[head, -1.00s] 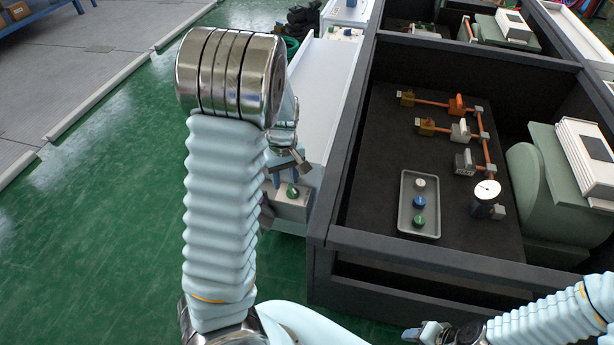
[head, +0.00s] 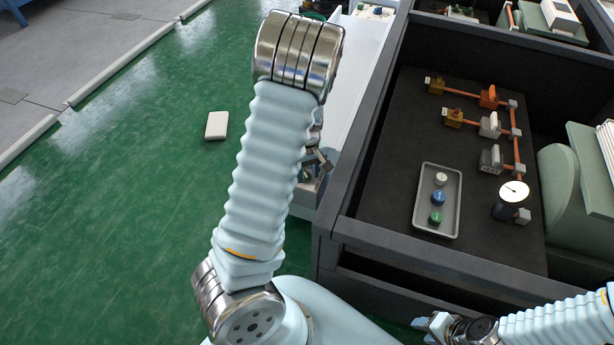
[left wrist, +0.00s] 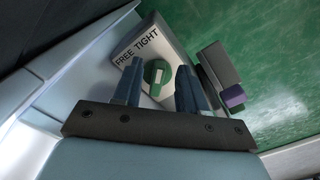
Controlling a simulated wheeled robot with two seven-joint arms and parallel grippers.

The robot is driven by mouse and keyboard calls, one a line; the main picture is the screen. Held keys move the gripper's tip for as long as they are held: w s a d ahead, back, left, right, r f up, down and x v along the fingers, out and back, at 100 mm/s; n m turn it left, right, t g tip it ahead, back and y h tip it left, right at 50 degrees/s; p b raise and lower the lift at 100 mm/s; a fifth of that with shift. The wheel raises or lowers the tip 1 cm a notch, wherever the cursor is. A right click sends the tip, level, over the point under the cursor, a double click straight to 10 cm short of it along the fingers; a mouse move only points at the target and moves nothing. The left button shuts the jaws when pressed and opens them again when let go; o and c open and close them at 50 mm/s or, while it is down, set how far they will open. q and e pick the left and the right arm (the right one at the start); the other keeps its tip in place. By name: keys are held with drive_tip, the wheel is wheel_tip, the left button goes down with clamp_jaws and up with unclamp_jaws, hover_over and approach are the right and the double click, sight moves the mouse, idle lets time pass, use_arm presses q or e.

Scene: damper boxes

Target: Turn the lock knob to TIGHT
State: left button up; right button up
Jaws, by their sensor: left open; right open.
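The lock knob (left wrist: 156,76) is green with a pale bar across it. It sits on a light box whose label plate (left wrist: 137,46) reads FREE and TIGHT. The bar runs nearly upright in the left wrist view; I cannot tell which word it marks. My left gripper (left wrist: 159,68) is open, with one blue finger on each side of the knob in that view. No contact shows, and I cannot judge the depth. In the head view my left arm hides the knob and most of that gripper. My right gripper (head: 426,323) is open and empty at the lower edge.
A dark-walled box (head: 345,180) right of my left arm holds a grey tray (head: 420,222) with several knobs, a gauge (head: 513,191) and copper piping. A white block (head: 216,125) lies on the green floor. A grey-and-purple object (left wrist: 232,95) is beside the lock box.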

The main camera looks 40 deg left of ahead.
sight(306, 178)
use_arm(q)
drive_tip(key=shift+f, duration=0.6)
clamp_jaws()
drive_tip(key=shift+s+a+m, duration=0.1)
drive_tip(key=shift+s+m, duration=0.05)
drive_tip(key=shift+m, duration=0.65)
unclamp_jaws()
wheel_tip(306, 178, up, 14)
drive_tip(key=p, duration=0.3)
